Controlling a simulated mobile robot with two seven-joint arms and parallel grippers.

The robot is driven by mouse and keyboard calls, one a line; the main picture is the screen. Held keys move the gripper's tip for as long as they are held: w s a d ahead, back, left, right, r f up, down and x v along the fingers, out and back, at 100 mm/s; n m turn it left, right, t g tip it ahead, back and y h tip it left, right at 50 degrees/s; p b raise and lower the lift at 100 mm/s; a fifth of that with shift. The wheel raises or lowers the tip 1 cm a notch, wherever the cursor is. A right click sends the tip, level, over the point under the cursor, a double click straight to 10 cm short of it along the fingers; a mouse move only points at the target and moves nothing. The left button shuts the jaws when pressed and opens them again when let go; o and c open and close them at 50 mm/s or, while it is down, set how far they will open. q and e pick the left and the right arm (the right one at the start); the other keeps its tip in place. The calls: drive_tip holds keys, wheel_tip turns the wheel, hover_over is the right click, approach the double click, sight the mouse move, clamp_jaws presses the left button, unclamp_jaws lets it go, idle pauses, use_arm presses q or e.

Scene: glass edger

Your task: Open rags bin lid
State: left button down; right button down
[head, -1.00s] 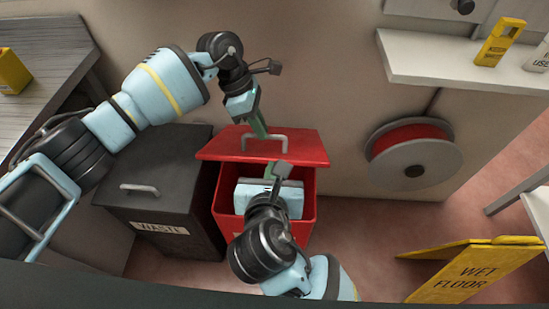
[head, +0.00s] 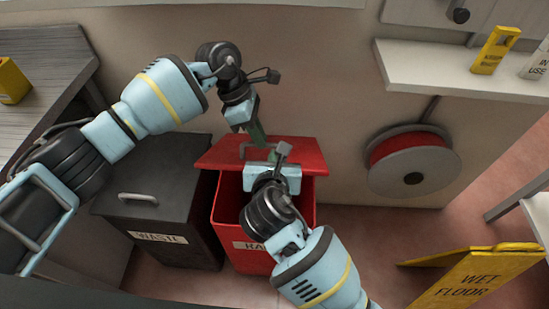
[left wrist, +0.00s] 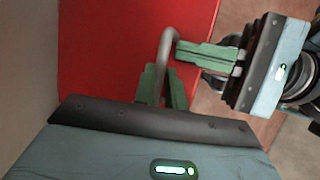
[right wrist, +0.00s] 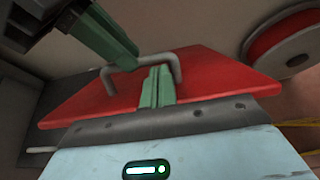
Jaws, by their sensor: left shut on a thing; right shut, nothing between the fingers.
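The rags bin (head: 228,210) is a red box with a partly hidden label, standing on the floor. Its red lid (head: 308,158) is raised, tilted above the bin, with part of the opening showing below. My left gripper (head: 258,140) is shut on the lid's grey bar handle (left wrist: 166,42), near one end. My right gripper (head: 273,156) is shut and empty, in front of the lid. In the right wrist view its fingertips (right wrist: 158,72) are close to the handle's other end; I cannot tell whether they touch it.
A dark waste bin (head: 165,180) with a closed lid stands to the left. A red hose reel (head: 412,160) hangs on the wall at right, below a white shelf (head: 440,80). A yellow wet floor sign (head: 475,275) stands at lower right.

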use_arm(q)
drive_tip(key=shift+w+a+f, duration=0.15)
drive_tip(key=shift+f, duration=0.15)
use_arm(e)
drive_tip(key=shift+w+r, duration=0.65)
drive_tip(key=shift+r, duration=0.05)
use_arm(q)
drive_tip(key=c, duration=1.9)
unclamp_jaws()
drive_tip(key=o, duration=0.4)
drive_tip(key=shift+w, duration=0.1)
use_arm(e)
drive_tip(key=shift+w+d+f, duration=0.1)
drive_tip(key=shift+w+f, duration=0.05)
use_arm(q)
drive_tip(key=shift+o, duration=0.2)
drive_tip(key=shift+r, duration=0.1)
use_arm(e)
drive_tip(key=shift+f, duration=0.1)
